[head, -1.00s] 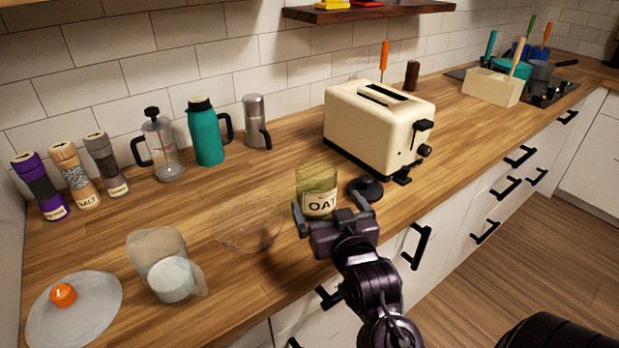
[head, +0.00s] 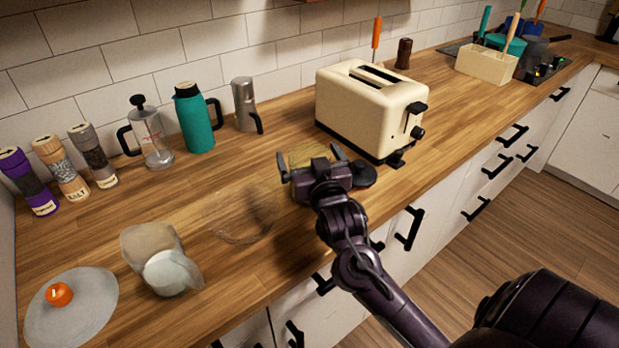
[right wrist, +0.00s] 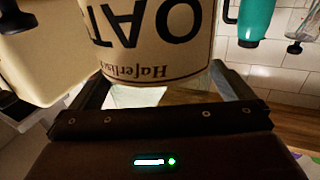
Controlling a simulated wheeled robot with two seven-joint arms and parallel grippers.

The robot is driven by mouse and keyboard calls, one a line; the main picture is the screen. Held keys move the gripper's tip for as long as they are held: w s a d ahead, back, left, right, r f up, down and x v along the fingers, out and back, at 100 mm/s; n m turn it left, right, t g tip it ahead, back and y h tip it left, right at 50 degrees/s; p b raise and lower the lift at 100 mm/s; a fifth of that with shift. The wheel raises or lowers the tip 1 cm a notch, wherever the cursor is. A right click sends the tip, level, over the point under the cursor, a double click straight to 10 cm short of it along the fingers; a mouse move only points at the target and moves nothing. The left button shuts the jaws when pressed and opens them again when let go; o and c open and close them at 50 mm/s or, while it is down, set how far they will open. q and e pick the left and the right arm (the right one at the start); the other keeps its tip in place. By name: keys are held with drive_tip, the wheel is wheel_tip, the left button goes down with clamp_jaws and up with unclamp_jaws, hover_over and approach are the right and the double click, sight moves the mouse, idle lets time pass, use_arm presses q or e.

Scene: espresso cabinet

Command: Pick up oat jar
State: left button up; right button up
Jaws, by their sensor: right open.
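The oat jar (head: 309,151) stands on the wooden counter in front of the toaster, mostly hidden in the head view behind my right gripper (head: 311,160). In the right wrist view the jar (right wrist: 150,45) fills the upper middle, its "OAT" label upside down. The right gripper (right wrist: 160,92) is open, with one finger on each side of the jar's outline. I cannot tell whether either finger touches it. My left gripper is not in view.
A cream toaster (head: 365,108) stands close behind the jar, with a dark round object (head: 364,174) just right of the gripper. A clear glass bowl (head: 240,222) is to the left.

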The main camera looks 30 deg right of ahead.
drive_tip(key=shift+c, duration=1.3)
drive_tip(key=c, duration=1)
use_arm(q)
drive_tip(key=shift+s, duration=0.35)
use_arm(e)
drive_tip(key=c, duration=0.3)
drive_tip(key=shift+r, duration=0.1)
drive_tip(key=shift+c, duration=0.2)
